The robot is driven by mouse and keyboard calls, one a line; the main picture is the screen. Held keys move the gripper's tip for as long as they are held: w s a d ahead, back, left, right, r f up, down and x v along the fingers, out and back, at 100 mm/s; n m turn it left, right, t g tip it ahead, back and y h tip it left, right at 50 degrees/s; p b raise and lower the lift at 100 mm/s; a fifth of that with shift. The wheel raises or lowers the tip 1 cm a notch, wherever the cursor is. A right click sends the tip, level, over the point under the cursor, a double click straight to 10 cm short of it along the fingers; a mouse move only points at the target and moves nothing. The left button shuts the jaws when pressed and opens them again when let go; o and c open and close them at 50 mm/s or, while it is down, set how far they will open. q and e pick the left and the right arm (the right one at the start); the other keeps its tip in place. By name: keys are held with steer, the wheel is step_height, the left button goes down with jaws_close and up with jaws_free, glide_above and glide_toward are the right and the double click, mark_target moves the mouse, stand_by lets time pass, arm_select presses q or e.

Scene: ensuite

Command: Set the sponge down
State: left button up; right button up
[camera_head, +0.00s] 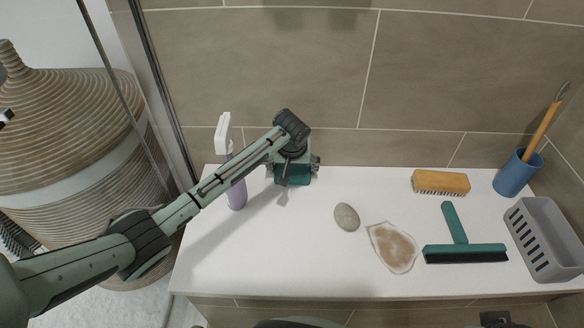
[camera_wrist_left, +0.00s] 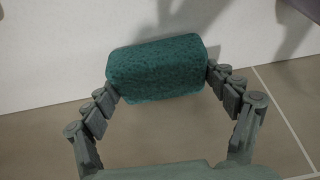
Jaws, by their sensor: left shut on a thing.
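The dark green sponge (camera_head: 294,175) is at the back of the white bench, near the tiled wall, in the head view. My left gripper (camera_head: 293,168) is shut on it. In the left wrist view the sponge (camera_wrist_left: 155,68) sits level between the two fingertips, one against each end.
On the white bench (camera_head: 290,262) are a purple spray bottle (camera_head: 237,190), grey stone (camera_head: 347,217), brownish patch (camera_head: 395,247), wooden brush (camera_head: 440,182), teal squeegee (camera_head: 464,252), blue cup (camera_head: 514,176) and grey basket (camera_head: 546,240). A wicker basket (camera_head: 75,120) stands left. The bench's front middle is clear.

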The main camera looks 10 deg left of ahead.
arm_select(q)
steer(key=o, duration=0.8)
steer(key=shift+r, duration=0.2)
steer(key=p+v, duration=0.2)
steer(key=v, duration=0.9)
steer(key=shift+s+r, duration=0.2)
steer(key=shift+r, duration=0.15)
arm_select(e)
steer(key=x, duration=0.2)
steer(key=a+x, duration=0.1)
steer(key=x, duration=0.2)
steer(key=shift+a+f, duration=0.1)
